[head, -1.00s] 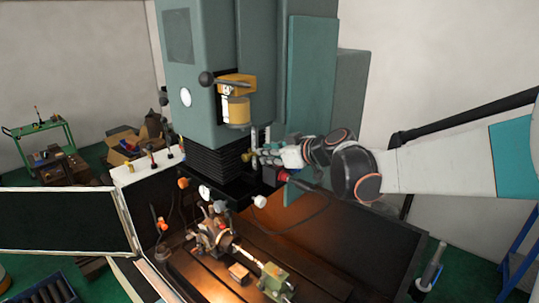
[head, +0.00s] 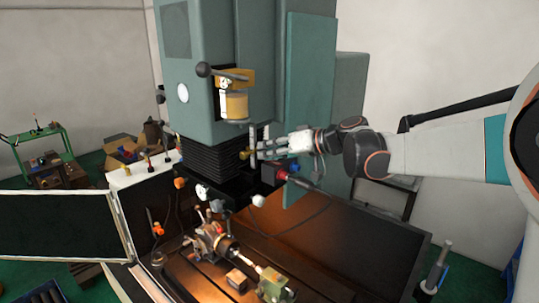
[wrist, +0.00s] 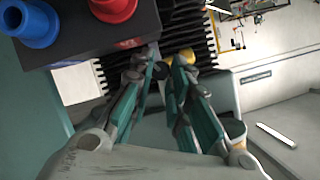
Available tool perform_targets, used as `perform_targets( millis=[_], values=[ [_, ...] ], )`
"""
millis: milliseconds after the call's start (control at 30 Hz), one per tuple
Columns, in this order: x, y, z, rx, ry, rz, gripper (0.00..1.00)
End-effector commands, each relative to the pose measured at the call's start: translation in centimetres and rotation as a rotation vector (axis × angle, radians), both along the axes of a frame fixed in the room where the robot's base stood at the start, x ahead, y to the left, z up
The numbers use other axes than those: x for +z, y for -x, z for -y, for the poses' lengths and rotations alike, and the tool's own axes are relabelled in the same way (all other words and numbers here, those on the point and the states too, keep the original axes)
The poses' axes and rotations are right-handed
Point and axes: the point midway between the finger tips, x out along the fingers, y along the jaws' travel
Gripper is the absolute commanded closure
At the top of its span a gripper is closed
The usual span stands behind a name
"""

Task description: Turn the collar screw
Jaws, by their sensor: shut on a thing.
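A small brass knob (head: 245,154), which looks like the collar screw's end, stands out by the black bellows under the machine head. In the wrist view a yellow round part (wrist: 186,56) shows behind my right fingertip, and a dark round piece (wrist: 159,70) shows between the tips. My gripper (head: 257,150) reaches in from the right with its fingertips at the knob. It also shows in the wrist view (wrist: 162,68), its fingers closed on the screw. The fingers hide part of the screw, and its thread is not visible.
Close by the gripper are a dark box with a red button (wrist: 113,8) and a blue button (wrist: 30,22). Black ribbed bellows (head: 208,160) lie behind. A machine table with a vise and fixture (head: 213,242) lies below. Free room is to the right.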

Motion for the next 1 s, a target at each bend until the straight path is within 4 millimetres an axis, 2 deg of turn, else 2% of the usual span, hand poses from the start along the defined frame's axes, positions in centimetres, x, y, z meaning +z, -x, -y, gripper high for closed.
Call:
perform_targets(
  millis=[567, 600, 667, 700, 1000],
  values=[
    [0.04, -0.05, 0.06, 0.000, -0.029, -0.029, 1.00],
    [0.04, -0.05, 0.06, 0.000, -0.029, -0.029, 0.79],
    [0.03, -0.05, 0.05, 0.000, -0.029, -0.029, 0.65],
    [0.03, -0.05, 0.05, -0.001, -0.028, -0.028, 0.62],
    [0.00, -0.04, 0.06, 0.000, -0.028, -0.029, 0.62]
  ],
)
